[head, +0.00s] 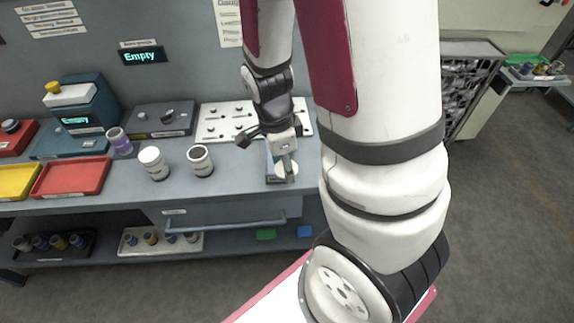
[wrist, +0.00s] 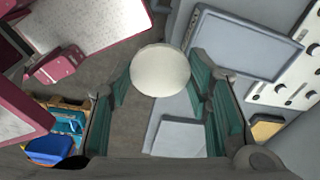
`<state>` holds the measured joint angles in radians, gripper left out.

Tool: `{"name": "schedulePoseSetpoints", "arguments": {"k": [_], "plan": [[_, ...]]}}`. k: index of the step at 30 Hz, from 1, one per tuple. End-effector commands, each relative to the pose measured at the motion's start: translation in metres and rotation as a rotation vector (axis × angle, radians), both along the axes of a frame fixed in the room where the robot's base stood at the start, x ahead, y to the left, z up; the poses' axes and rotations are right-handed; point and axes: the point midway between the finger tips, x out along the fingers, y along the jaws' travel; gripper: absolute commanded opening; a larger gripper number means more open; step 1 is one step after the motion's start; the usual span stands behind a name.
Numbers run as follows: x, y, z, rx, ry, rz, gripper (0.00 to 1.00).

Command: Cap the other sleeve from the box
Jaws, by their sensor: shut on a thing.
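My gripper (head: 285,160) is at the bench's front edge, right of the sleeves. In the wrist view my gripper (wrist: 160,85) has its green-padded fingers on either side of a round, off-white cap (wrist: 160,70), and is shut on it. The cap also shows pale below the fingers in the head view (head: 287,170). One sleeve (head: 154,165), with a white top, stands upright on the bench. The other sleeve (head: 201,162) stands upright to its right, its top looking darker inside a pale rim.
A purple-banded cup (head: 119,142) is behind the sleeves. Red (head: 72,178) and yellow (head: 17,182) trays lie at left. A white knob panel (head: 225,122) is at the back. A lower shelf holds a rack (head: 160,243) of small cylinders. Bench space between sleeves and gripper is clear.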

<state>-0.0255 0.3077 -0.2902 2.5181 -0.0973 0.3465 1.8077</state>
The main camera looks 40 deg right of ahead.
Motion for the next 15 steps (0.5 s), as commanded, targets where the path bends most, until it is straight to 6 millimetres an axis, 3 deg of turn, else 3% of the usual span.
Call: {"name": "schedulePoseSetpoints", "arguments": {"k": [15], "plan": [[-0.001, 0.0, 0.023, 0.0, 0.001, 0.0, 0.31]]}}
